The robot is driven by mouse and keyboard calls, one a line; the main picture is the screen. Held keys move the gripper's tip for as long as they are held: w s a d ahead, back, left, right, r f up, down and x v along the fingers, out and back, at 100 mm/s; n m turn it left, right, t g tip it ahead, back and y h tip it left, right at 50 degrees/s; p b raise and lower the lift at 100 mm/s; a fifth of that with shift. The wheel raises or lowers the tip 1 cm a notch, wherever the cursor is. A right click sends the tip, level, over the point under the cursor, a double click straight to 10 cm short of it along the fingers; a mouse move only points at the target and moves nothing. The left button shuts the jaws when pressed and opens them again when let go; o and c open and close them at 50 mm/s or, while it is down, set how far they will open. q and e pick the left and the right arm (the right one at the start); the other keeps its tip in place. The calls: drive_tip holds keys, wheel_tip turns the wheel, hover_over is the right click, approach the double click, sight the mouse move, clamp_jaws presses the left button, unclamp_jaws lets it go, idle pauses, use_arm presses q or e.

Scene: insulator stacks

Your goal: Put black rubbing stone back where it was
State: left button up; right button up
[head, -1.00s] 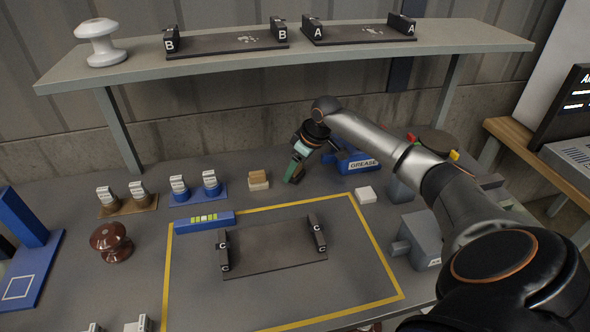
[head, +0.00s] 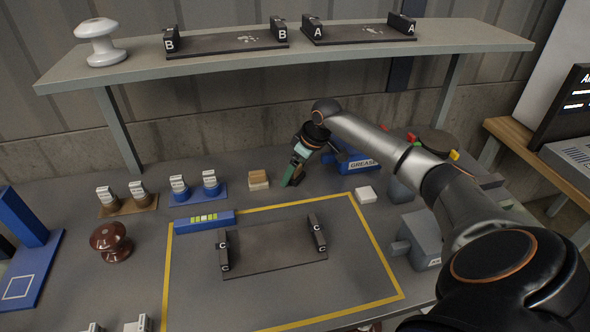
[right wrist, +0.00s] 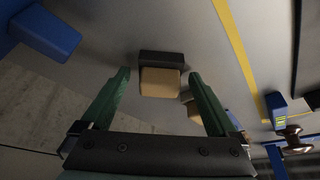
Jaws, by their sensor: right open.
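In the right wrist view the black rubbing stone (right wrist: 161,57) is a small block with a black part and a tan part. It sits on the grey bench between the tips of my right gripper (right wrist: 160,74). The green fingers are open, one on each side, with a gap to the block. In the head view my right gripper (head: 291,181) is low over the bench, and its fingers hide most of the stone. My left gripper is not in view.
A tan and white block (head: 258,181) stands close on the left. The blue grease holder (head: 358,163) and a white block (head: 365,195) are on the right. A blue level (head: 205,221) and a C-marked cradle (head: 272,247) lie nearer. A shelf (head: 340,56) runs above.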

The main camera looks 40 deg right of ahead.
drive_tip(key=v, duration=0.7)
drive_tip(key=shift+r+p, duration=0.25)
drive_tip(key=shift+p, duration=0.15)
drive_tip(key=shift+s, duration=0.1)
